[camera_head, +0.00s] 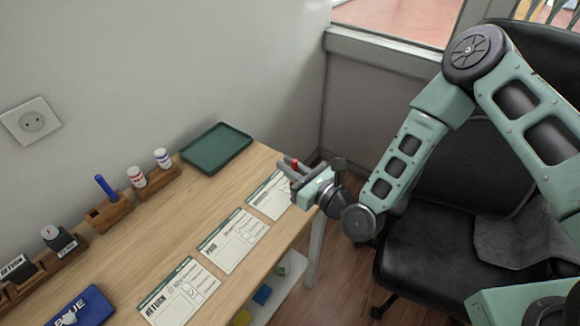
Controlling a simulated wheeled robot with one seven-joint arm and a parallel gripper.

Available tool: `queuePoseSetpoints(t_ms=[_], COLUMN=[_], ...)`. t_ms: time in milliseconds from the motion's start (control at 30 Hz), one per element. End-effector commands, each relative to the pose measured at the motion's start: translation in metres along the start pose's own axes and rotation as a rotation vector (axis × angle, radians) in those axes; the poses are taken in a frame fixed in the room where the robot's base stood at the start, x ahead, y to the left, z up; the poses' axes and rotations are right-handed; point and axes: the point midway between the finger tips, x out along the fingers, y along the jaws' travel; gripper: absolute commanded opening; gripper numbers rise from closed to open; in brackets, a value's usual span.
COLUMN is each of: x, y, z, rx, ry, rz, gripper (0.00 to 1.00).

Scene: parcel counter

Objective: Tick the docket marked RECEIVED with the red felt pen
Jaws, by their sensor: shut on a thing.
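My gripper (287,169) is shut on the red felt pen (296,164), of which only a short red part shows between the fingers. It is over the right end of the wooden counter, at the far docket. Three white dockets with green top edges lie in a row. The near docket (180,294) seems to read RETURN. The middle docket (234,241) seems to read PAID. The far docket (268,201) is partly hidden by my gripper, and its word is not legible. The pen's tip is hidden, so I cannot tell whether it touches paper.
A wooden block (110,213) holds a blue pen (106,187). Another block (157,184) holds two white bottles, with red and blue markings. A green tray (216,148) lies at the back. Stamps (60,241) and a blue pad (82,307) are at left. A black chair (440,240) stands right.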

Motion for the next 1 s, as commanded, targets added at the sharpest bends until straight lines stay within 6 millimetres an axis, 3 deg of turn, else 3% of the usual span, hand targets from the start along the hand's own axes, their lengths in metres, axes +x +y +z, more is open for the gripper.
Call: queuePoseSetpoints(t_ms=[1000], x=[0.0097], y=[-0.0053], z=[-0.0009], rx=[0.0], ry=[0.001], rz=[-0.001], gripper=[0.0])
